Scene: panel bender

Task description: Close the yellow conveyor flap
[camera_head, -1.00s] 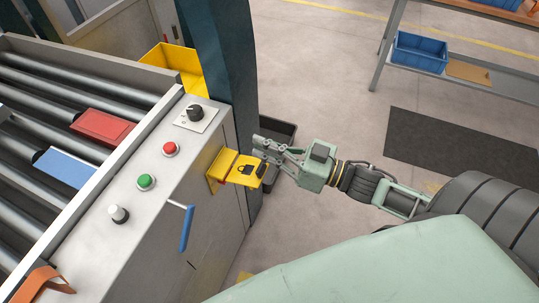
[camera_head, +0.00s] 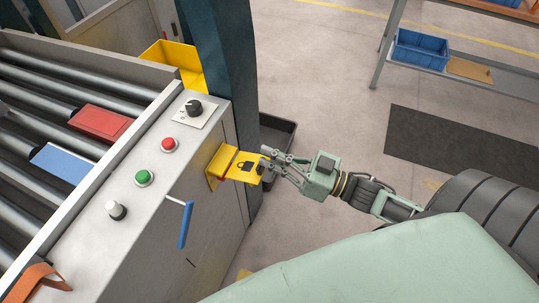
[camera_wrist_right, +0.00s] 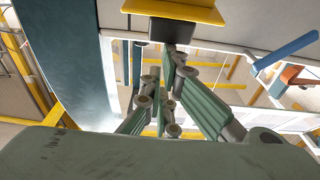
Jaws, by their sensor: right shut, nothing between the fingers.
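The yellow conveyor flap (camera_head: 243,168) sticks out from the side of the grey conveyor housing, with a padlock mark on its top face. My right gripper (camera_head: 268,158) is shut and empty at the flap's outer end; I cannot tell whether it touches. In the right wrist view the flap (camera_wrist_right: 176,11) is at the top, with a dark block under its edge, and the shut fingertips (camera_wrist_right: 170,52) are just below that block. My left gripper is not in view.
The conveyor panel (camera_head: 140,190) carries a black knob, red and green buttons and a white-topped switch. A blue lever (camera_head: 186,224) hangs on its side. A dark post (camera_head: 222,80) and a black bin (camera_head: 277,137) stand behind the flap.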

